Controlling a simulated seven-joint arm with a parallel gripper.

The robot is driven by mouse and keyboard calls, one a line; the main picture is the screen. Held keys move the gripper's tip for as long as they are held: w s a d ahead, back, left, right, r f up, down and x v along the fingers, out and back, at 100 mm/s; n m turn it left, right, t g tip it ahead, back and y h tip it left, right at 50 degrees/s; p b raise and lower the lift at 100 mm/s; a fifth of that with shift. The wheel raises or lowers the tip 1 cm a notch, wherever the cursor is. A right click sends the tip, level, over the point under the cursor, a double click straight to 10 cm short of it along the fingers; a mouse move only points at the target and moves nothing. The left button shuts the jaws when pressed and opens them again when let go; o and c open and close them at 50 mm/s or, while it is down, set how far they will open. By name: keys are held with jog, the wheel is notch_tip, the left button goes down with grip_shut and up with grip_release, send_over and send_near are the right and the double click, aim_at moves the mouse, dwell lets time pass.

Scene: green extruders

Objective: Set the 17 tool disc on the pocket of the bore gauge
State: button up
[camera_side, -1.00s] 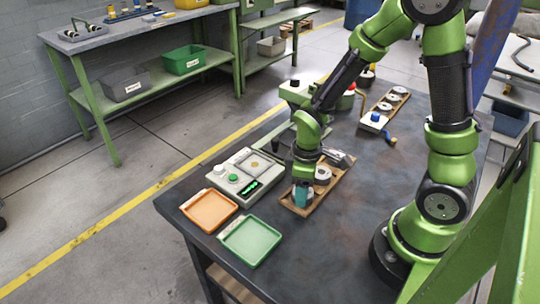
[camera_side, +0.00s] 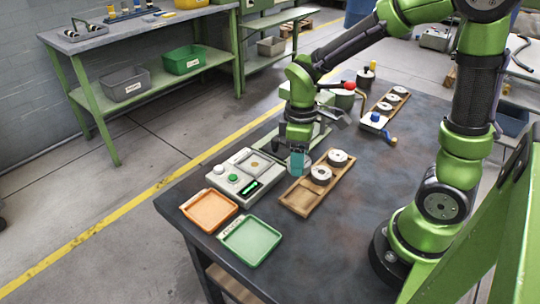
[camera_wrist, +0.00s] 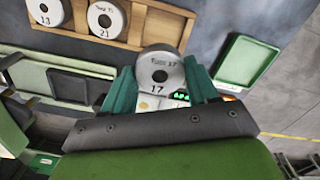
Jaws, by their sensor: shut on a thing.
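My gripper (camera_side: 298,163) is shut on the 17 tool disc (camera_wrist: 160,69), a grey metal disc with a centre hole and "17" on its face. In the wrist view the disc sits between the two teal fingers. In the side view the fingers hide most of it. The gripper is above the table, between the wooden rack and the bore gauge (camera_side: 232,187), just right of the gauge. The gauge is a pale box with a green button, a green lit display and a square pocket (camera_side: 254,165) on top. In the wrist view the disc and fingers cover much of the gauge.
The wooden rack (camera_side: 296,198) holds discs 21 (camera_wrist: 106,20) and 13 (camera_wrist: 45,10), with its front place empty. An orange tray (camera_side: 209,210) and a green tray (camera_side: 251,241) lie in front of the gauge. Another disc rack (camera_side: 377,107) stands farther back.

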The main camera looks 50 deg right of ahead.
jog(key=w+r, duration=0.1)
jog(key=w, duration=1.3)
jog(key=shift+w+f, duration=0.1)
jog(key=shift+f, duration=3.5)
jog(key=o, duration=1.4)
jog(key=shift+o, duration=0.2)
